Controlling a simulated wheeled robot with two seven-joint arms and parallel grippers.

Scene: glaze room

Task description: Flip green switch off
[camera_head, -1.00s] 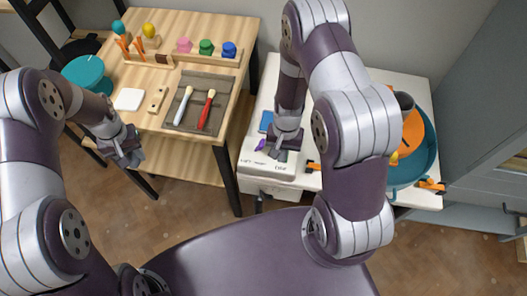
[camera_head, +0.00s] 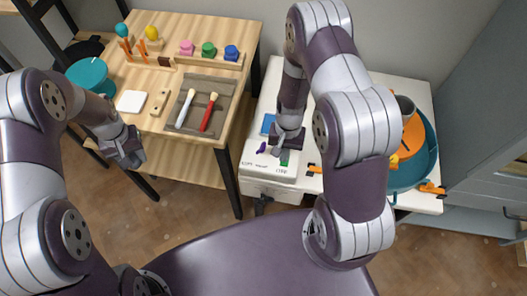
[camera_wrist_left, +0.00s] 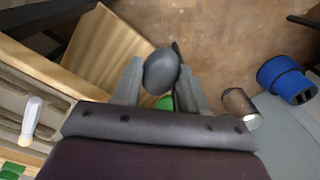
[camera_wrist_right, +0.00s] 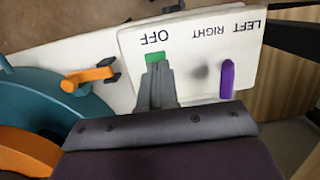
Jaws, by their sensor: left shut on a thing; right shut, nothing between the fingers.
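The green switch (camera_wrist_right: 155,58) is on a white panel (camera_wrist_right: 196,36), right beside the printed word OFF. It also shows in the head view (camera_head: 285,157) just below my right gripper. My right gripper (camera_wrist_right: 156,72) is shut and empty, its fingertips at the green switch's edge; I cannot tell whether they touch it. A purple switch (camera_wrist_right: 227,80) stands next to the words LEFT and RIGHT. My left gripper (camera_head: 132,160) is beside the wooden table, shut on a dark grey rounded thing (camera_wrist_left: 162,70).
The white cart top also carries a teal basin (camera_head: 424,160) with an orange piece and orange-black clips (camera_head: 432,189). Floor shows between table and cart.

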